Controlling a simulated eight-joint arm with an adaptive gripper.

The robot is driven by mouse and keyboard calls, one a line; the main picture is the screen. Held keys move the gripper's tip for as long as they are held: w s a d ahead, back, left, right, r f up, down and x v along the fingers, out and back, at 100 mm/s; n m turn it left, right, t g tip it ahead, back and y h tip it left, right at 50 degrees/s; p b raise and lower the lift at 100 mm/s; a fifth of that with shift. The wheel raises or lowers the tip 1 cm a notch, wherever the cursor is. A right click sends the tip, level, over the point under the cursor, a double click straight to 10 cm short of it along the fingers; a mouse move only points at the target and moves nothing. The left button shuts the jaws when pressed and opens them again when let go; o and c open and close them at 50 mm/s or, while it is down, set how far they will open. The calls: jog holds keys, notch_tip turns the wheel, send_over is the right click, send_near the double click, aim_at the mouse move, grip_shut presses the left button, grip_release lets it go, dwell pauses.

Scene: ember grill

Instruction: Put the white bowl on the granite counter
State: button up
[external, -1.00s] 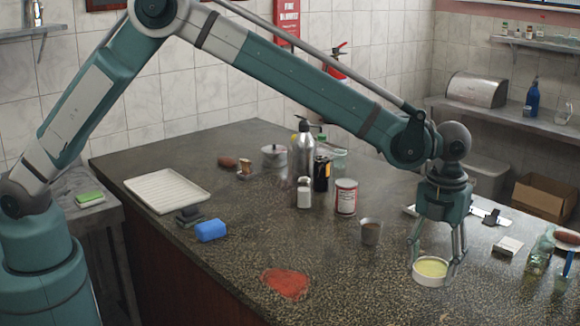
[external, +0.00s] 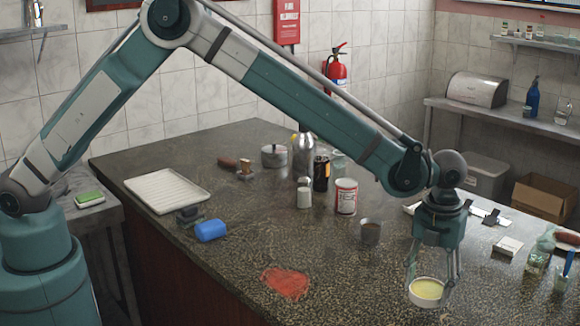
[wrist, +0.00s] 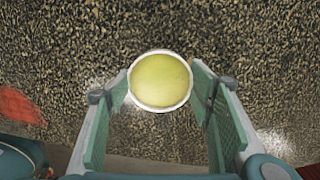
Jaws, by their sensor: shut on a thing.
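The white bowl (external: 427,302), with pale yellow contents, is between the fingers of my gripper (external: 430,284), near the counter's front edge at the right. In the wrist view the round bowl (wrist: 161,108) shows its white rim around the yellow, and the fingers of my gripper (wrist: 161,84) close on it from both sides. The bowl looks level. The granite counter (external: 340,268) is dark and speckled, and it also fills most of the wrist view (wrist: 250,50). I cannot tell whether the bowl's underside touches the counter.
A grey cup (external: 371,233) and a red-and-white can (external: 346,197) stand behind and left of the bowl. A red patch (external: 286,283) lies on the counter to the left. Small glass items (external: 538,254) stand at the right. The counter between patch and bowl is clear.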

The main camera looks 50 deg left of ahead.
aim_at(428, 289)
jog(key=shift+f, duration=0.1)
jog(key=shift+f, duration=1.85)
jog(key=shift+f, duration=0.1)
jog(key=o, duration=1)
notch_tip(428, 289, up, 12)
jog(key=shift+r, duration=0.15)
